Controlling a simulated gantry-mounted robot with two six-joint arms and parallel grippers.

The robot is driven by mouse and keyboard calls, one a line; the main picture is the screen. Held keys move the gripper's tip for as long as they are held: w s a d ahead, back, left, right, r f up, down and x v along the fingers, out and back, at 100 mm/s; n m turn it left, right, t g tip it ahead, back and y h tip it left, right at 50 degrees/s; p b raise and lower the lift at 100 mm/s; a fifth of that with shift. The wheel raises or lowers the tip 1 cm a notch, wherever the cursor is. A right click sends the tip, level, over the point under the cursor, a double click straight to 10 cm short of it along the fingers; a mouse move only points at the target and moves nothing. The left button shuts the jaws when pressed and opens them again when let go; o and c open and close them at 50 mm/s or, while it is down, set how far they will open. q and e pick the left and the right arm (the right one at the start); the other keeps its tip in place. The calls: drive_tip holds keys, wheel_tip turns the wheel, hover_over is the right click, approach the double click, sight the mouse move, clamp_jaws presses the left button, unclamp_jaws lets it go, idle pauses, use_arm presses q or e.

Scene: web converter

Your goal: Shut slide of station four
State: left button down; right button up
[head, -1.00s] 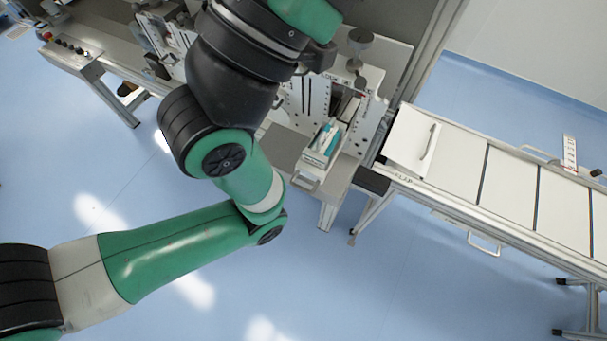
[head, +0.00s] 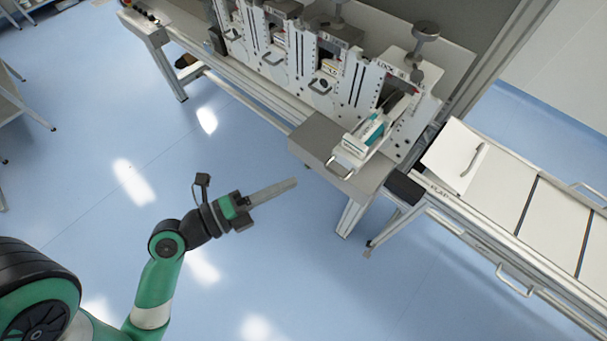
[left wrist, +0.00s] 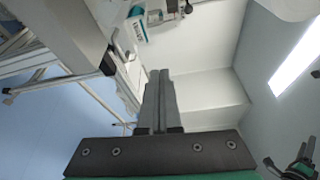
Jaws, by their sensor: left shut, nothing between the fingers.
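The slide (head: 356,148) at the right end of the station row is pulled out, its handle (head: 339,166) toward the front. It carries a teal and white item (head: 371,131). The slide front also shows in the left wrist view (left wrist: 137,28). The other stations' handles (head: 320,87) sit close against their fronts. My left gripper (head: 290,185) is shut and empty, in front of and below the bench, apart from the slide handle. Its two fingers lie together in the left wrist view (left wrist: 159,95). My right gripper is not in view.
A grey bench corner (head: 318,139) juts out beside the extended slide. A conveyor with white panels (head: 505,185) runs off to the right, with a black block (head: 404,187) at its near end. The blue floor in front is clear.

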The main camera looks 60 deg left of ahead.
use_arm(q)
drive_tip(key=s+a+f+n+g+y, duration=0.1)
drive_tip(key=s+f+n+g+y, duration=0.1)
drive_tip(key=s+f+n, duration=0.3)
drive_tip(key=w+f, duration=0.1)
drive_tip(key=w, duration=0.3)
drive_tip(key=w+a+f+m+p, duration=0.1)
drive_tip(key=w, duration=0.4)
drive_tip(key=w+f+m+p, duration=0.1)
drive_tip(key=w, duration=0.3)
drive_tip(key=shift+w+a, duration=0.3)
drive_tip(key=shift+w, duration=0.05)
drive_tip(key=shift+w+f, duration=0.25)
drive_tip(key=shift+w, duration=0.25)
drive_tip(key=shift+a, duration=0.1)
